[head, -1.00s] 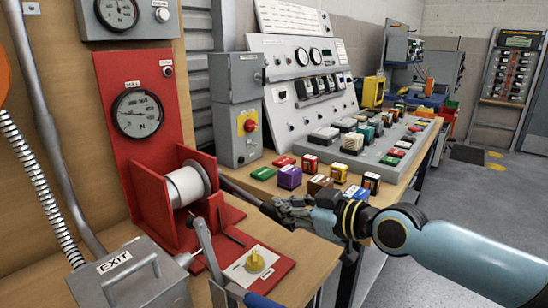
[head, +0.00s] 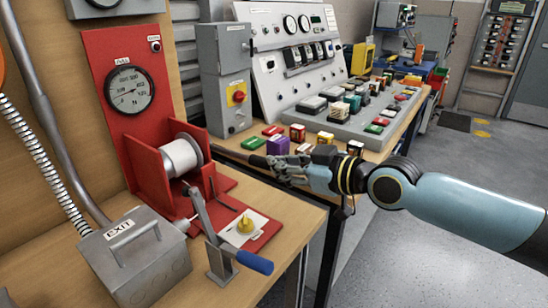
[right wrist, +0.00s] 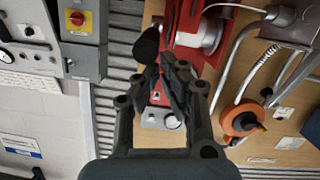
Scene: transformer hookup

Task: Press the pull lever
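The pull lever (head: 218,232) stands at the front of the red pull stand (head: 112,50). It is a grey metal arm, and its blue grip (head: 254,262) points to the lower right, near the bench's front edge. My right gripper (head: 266,163) is behind and above it, over the far bench edge, apart from the lever. In the right wrist view its fingers (right wrist: 172,70) come close together and look shut. A dark rod shows at the fingertips in the head view; I cannot tell if it is held. My left gripper is not in view.
A white spool (head: 181,158), a dial gauge (head: 129,90) and a yellow knob (head: 245,224) are on the red stand. A grey EXIT box (head: 150,270) stands left of the lever. Several coloured blocks lie beyond my right gripper. Floor to the right is clear.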

